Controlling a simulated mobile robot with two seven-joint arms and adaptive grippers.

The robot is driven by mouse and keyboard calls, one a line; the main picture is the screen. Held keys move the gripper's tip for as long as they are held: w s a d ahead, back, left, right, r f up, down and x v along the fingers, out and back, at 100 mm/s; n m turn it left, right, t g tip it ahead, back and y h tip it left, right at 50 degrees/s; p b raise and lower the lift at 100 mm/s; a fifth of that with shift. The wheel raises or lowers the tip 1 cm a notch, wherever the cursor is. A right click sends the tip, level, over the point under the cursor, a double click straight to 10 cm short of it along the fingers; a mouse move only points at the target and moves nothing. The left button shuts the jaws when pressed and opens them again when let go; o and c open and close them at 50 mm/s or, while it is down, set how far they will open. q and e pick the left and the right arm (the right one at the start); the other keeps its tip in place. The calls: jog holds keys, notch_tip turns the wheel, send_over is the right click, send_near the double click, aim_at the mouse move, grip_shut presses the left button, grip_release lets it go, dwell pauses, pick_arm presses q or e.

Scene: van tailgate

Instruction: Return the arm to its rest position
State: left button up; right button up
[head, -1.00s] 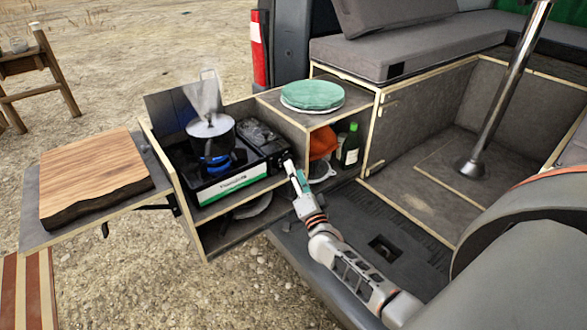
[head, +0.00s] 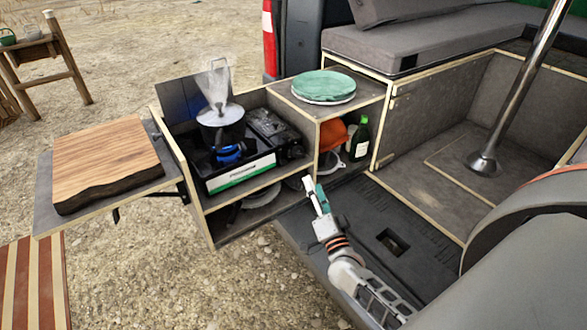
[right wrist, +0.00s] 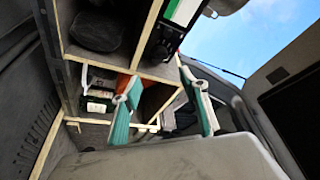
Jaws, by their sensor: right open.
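My right gripper (head: 315,190) is open and empty, over the dark tailgate floor just in front of the kitchen box, to the right of and below the stove. In the right wrist view its two teal fingers stand apart (right wrist: 166,90), with nothing between them. The stove (head: 240,174) sits in the box with a blue flame under a lidded pot (head: 221,133), and steam rises above the pot. My left gripper is not in view.
A cutting board (head: 108,165) lies on the side shelf at left. Teal plates (head: 323,86) sit on the box top. A green bottle (head: 359,140) and an orange item (head: 333,134) are in the cubby. A metal post (head: 520,90) stands at right.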

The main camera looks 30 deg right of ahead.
jog(key=s+a+f+n+g+y, duration=0.2)
jog(key=s+a+f+n+y, duration=0.25)
jog(key=a, duration=0.25)
jog(key=s+a+f+n+g+y, duration=0.2)
jog(key=s+a+f+n+y, duration=0.1)
jog(key=s+a+f+n, duration=0.25)
jog(key=s+a+f+n+g, duration=0.2)
jog(key=s+a+n, duration=0.1)
jog(key=s, duration=0.3)
jog(key=s+a+f+n+g, duration=0.3)
jog(key=s+a+n, duration=0.1)
jog(key=s+n, duration=0.1)
jog(key=shift+s+f, duration=0.35)
jog(key=shift+s, duration=0.55)
